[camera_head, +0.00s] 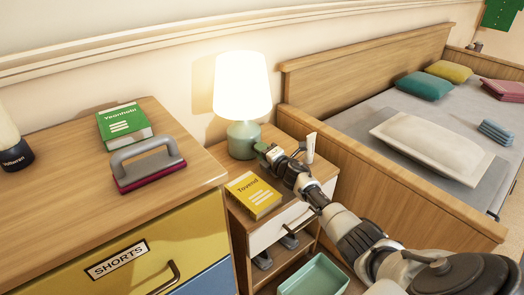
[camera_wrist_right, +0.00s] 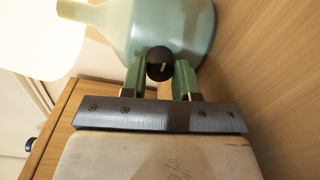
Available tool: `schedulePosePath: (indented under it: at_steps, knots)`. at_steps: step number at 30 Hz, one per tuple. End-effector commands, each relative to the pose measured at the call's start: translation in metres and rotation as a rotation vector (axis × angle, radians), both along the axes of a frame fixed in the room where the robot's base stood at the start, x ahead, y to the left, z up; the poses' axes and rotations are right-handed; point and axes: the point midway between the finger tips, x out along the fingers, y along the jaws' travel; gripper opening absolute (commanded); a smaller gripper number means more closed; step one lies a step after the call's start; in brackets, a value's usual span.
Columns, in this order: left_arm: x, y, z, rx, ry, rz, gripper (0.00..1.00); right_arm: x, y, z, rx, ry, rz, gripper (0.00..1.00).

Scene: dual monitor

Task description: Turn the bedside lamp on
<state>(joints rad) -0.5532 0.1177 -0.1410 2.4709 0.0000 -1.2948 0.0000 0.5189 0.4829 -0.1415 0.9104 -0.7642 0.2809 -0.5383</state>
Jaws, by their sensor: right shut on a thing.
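The bedside lamp (camera_head: 243,139) stands on the nightstand (camera_head: 229,166), with a rounded pale green base and a shade (camera_head: 242,85) that glows bright white. In the right wrist view the lamp base (camera_wrist_right: 190,25) fills the top middle, and a round black knob (camera_wrist_right: 160,64) with a pale mark sits on it. My right gripper (camera_head: 267,152) reaches the lamp base from the right. Its green fingers (camera_wrist_right: 160,67) are shut on the knob, one on each side. The knob is hidden in the head view. My left gripper is out of view.
A yellow book (camera_head: 254,194) lies in front of the lamp, and a small white tube (camera_head: 310,148) stands right of the gripper. A dresser (camera_head: 196,155) with a green book (camera_head: 123,124) is at left, a bed (camera_head: 400,110) at right. A teal bin (camera_head: 313,275) sits below.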

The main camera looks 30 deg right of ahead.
Motion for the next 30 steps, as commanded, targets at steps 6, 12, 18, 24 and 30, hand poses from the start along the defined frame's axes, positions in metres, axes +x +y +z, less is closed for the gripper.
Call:
schedulePosePath:
  at_steps: [6, 12, 18, 24, 30]
  knots:
    - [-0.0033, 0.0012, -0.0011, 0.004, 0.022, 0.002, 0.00, -0.0003, -0.0006, -0.0008, 0.022, 0.004, -0.001, 0.06]
    - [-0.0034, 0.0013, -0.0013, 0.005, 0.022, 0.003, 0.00, -0.0003, -0.0006, -0.0009, 0.023, 0.004, -0.001, 0.06]
    - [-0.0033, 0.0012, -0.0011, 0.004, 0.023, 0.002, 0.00, -0.0003, -0.0007, -0.0009, 0.023, 0.004, -0.001, 0.40]
    - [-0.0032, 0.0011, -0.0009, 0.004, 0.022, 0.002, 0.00, -0.0002, -0.0004, -0.0005, 0.022, 0.003, -0.001, 0.55]
    - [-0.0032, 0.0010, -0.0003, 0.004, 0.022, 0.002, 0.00, -0.0010, -0.0004, -0.0001, 0.021, 0.003, 0.000, 0.55]
